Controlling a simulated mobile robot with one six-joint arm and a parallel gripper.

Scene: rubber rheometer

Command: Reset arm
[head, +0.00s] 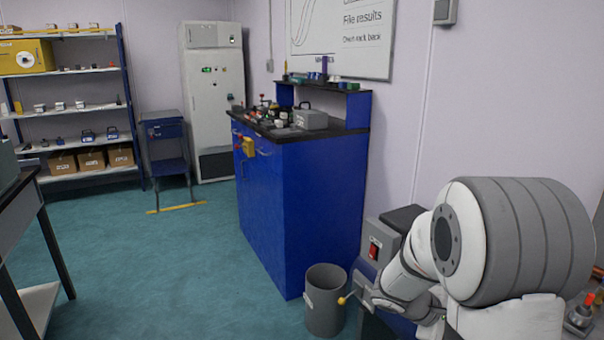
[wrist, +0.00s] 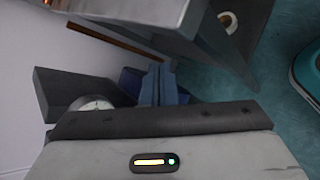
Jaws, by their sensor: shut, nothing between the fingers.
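My arm (head: 515,240) shows at the lower right of the head view, bent, with its white and grey links close to the camera. Its far end reaches left, beside a grey machine with a red switch (head: 375,248). The fingers are hard to make out there. In the wrist view my gripper (wrist: 157,84) has its two bluish fingers together, with nothing held between them. The gripper body below them carries a small panel with a yellow bar and a green light.
A grey bin (head: 325,300) stands on the floor beside the arm's end. A blue cabinet (head: 300,200) with a dark worktop stands behind it. A shelf rack (head: 75,108) and white tall unit (head: 213,100) stand at the back. Green floor is open at centre left.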

